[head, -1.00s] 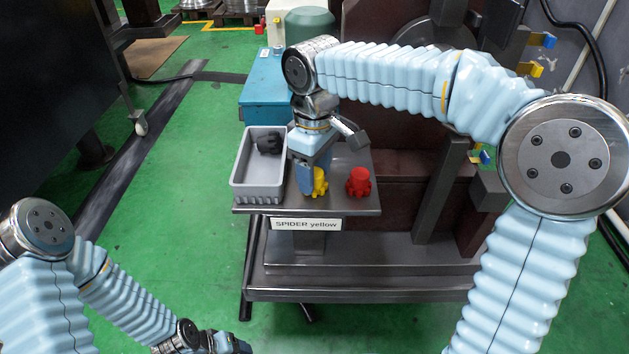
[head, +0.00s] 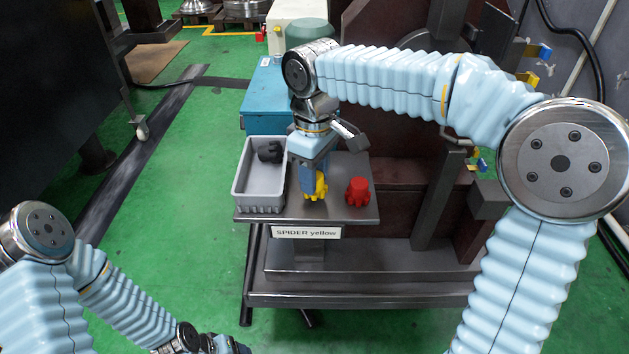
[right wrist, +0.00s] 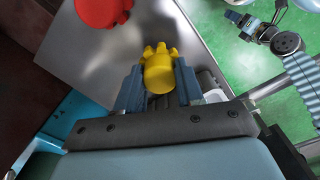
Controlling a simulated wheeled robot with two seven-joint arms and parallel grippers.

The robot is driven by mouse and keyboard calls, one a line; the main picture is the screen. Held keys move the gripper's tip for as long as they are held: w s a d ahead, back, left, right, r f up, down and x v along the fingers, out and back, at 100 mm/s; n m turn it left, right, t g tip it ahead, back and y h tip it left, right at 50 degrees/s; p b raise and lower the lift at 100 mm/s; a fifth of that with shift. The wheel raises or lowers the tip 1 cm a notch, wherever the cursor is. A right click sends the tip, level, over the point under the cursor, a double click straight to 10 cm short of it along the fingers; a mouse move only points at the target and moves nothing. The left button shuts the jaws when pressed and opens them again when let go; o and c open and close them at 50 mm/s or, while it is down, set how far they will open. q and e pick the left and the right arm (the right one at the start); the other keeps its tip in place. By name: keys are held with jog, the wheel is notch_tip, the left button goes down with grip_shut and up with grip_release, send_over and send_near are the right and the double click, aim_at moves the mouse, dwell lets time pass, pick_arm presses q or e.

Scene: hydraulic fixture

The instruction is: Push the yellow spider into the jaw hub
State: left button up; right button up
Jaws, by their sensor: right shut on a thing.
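The yellow spider (head: 317,186) is on the small grey shelf, just behind its front edge. My right gripper (head: 312,182) reaches down from above and is shut on it. In the right wrist view the yellow spider (right wrist: 160,72) sits between the two blue-grey fingers (right wrist: 158,85), its lobed end facing away from the palm. Whether the spider touches the shelf is hard to tell. My left gripper (head: 225,345) is low at the bottom edge of the head view, partly cut off. I cannot pick out a jaw hub for certain.
A red spider (head: 358,190) stands right of the yellow one; it also shows in the right wrist view (right wrist: 103,10). A grey bin (head: 262,200) with a black part (head: 270,151) stands on the left of the shelf (head: 338,213). A label reading "SPIDER yellow" (head: 306,232) hangs in front.

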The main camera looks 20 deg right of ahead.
jog(key=shift+r+p, duration=1.4)
jog(key=shift+r, duration=0.3)
jog(key=o, duration=0.5)
jog(key=c, duration=0.4)
jog(key=shift+c, duration=0.2)
